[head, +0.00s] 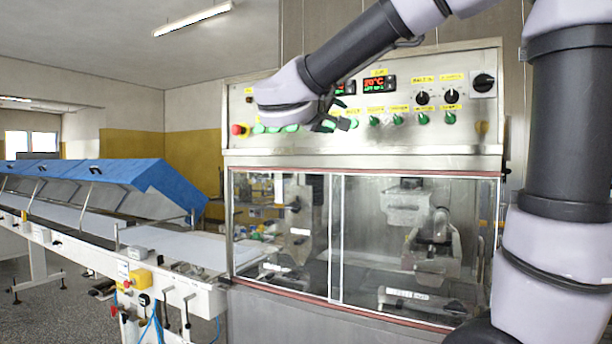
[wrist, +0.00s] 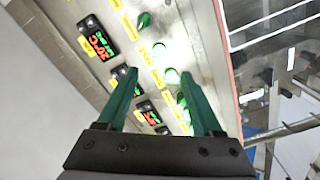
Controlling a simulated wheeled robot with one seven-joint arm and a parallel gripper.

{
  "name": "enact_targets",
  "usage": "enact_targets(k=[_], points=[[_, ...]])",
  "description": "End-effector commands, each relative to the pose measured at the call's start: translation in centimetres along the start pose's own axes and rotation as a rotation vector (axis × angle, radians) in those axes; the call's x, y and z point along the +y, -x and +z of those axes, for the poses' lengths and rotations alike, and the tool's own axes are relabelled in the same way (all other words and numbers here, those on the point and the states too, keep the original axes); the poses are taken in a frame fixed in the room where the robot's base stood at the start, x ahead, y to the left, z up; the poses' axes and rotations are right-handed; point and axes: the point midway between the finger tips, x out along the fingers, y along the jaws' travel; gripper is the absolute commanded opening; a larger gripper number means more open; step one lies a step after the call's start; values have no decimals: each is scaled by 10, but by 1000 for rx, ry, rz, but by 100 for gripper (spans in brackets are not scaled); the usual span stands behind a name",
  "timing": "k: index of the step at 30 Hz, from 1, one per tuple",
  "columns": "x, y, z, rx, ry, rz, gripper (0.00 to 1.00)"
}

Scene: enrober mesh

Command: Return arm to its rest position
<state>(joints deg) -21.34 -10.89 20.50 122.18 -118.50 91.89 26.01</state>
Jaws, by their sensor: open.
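My gripper (wrist: 165,105) is open and empty in the wrist view, its two green fingers apart in front of the machine's control panel. In the head view my arm reaches across from the upper right, and my gripper (head: 335,118) is close to the panel, partly hidden by the wrist. The control panel (head: 300,85) carries green knobs (head: 450,118), black rotary switches and red-green displays (head: 375,85). I cannot tell whether the fingertips touch the panel.
Below the panel is a glazed cabinet (head: 335,240) with sliding windows. A conveyor (head: 180,248) with blue covers (head: 140,175) runs to the left. A red emergency button (head: 238,130) sits at the panel's left end. The floor at lower left is partly clear.

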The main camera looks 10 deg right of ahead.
Motion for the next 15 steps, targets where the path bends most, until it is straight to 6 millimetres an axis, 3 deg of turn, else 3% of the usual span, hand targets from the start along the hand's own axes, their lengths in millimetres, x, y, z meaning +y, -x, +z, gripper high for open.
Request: enact_targets(k=[5,8,11,15], points=[[0,-5,18,-52,1,-27,68],[-3,-12,59,-167,0,-98,68],[-12,-13,116,-325,-28,-221,68],[-32,4,188,-527,-135,-428,68]])
